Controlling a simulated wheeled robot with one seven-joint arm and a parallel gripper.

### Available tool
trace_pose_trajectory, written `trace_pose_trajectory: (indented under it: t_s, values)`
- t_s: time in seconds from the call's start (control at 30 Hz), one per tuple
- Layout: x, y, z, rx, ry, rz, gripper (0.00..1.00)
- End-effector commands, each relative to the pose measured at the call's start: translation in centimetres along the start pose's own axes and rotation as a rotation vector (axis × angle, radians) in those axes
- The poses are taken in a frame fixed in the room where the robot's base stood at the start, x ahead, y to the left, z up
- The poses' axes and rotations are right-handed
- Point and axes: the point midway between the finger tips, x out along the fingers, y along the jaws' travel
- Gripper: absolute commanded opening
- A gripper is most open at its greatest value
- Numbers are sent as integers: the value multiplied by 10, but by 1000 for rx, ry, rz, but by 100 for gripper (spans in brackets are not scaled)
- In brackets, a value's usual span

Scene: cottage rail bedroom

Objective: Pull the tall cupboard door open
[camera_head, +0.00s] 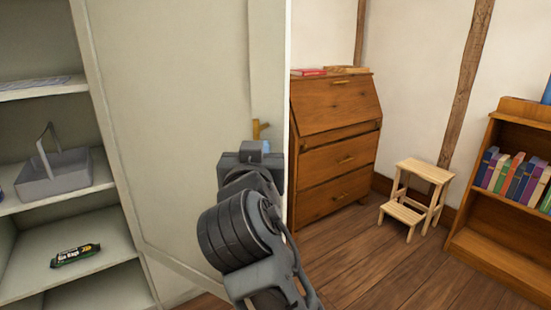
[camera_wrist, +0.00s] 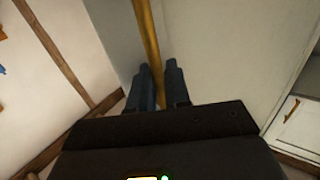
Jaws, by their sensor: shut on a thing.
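The tall cupboard door (camera_head: 185,130) is a pale cream framed panel filling the middle-left of the head view. Its right edge stands out in front of the wooden bureau, and open shelves show to its left. The brass handle (camera_head: 259,130) is on the stile near that right edge, its upper end visible above my gripper (camera_head: 256,150). In the wrist view the handle (camera_wrist: 150,45) is a long brass bar running between the two dark fingers of my gripper (camera_wrist: 160,85), which are shut on it. My wrist hides the handle's lower part in the head view.
The shelves hold a grey basket (camera_head: 55,175) and a dark green packet (camera_head: 75,255). A wooden bureau (camera_head: 335,140) stands right behind the door's edge. A step stool (camera_head: 415,195) and a bookcase (camera_head: 505,240) are farther right. The wooden floor (camera_head: 390,265) between is clear.

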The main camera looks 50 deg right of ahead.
Motion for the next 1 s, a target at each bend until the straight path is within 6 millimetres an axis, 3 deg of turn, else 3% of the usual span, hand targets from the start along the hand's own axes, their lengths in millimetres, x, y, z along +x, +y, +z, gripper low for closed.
trace_pose_trajectory:
  t_s: [0.2, 0.5, 1.0]
  values:
    - [-51, -38, 5, 5, 0, 109, 0]
    - [-97, -75, 3, -1, -2, 111, 0]
    - [-111, -88, 1, -4, -3, 112, 0]
